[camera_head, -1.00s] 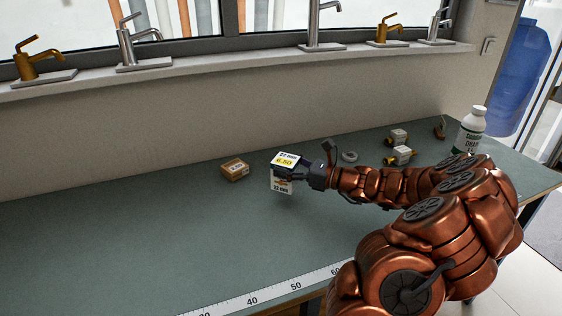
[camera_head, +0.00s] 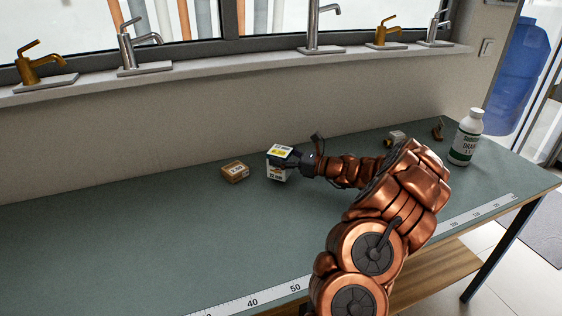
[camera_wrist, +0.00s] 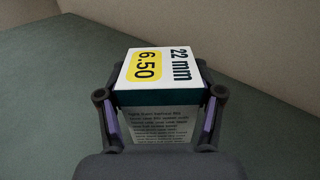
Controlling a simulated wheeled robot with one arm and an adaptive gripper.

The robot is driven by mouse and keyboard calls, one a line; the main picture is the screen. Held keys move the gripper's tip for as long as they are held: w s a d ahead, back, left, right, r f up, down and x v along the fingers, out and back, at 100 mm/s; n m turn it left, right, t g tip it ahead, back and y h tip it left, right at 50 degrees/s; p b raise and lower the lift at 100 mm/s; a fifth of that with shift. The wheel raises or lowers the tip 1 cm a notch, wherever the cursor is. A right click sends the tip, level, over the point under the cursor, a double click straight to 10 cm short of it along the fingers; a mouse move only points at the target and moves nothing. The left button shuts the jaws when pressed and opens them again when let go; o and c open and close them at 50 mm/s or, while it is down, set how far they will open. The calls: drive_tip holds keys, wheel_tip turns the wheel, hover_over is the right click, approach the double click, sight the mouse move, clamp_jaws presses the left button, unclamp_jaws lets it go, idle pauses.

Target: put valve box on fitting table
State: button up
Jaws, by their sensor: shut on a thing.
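The valve box (camera_head: 279,162) is a white carton with a dark green band and a yellow price patch. My gripper (camera_head: 291,161) is shut on it from the right side. In the wrist view the box (camera_wrist: 157,68) sits upright between the two fingers of my gripper (camera_wrist: 160,112), with "22 mm" and "6.50" on its top. The box is at or just above the green-topped fitting table (camera_head: 130,235), near the wall; I cannot tell whether its underside touches.
A small brown carton (camera_head: 234,171) lies just left of the box. A white bottle (camera_head: 466,138) stands at the table's right end. A small fitting box (camera_head: 397,136) is partly behind my arm. A measuring strip (camera_head: 250,302) runs along the front edge. The table's left is clear.

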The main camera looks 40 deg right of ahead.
drive_tip(key=shift+f, duration=1.05)
drive_tip(key=shift+f, duration=0.15)
drive_tip(key=o, duration=1.4)
drive_tip(key=shift+o, duration=0.2)
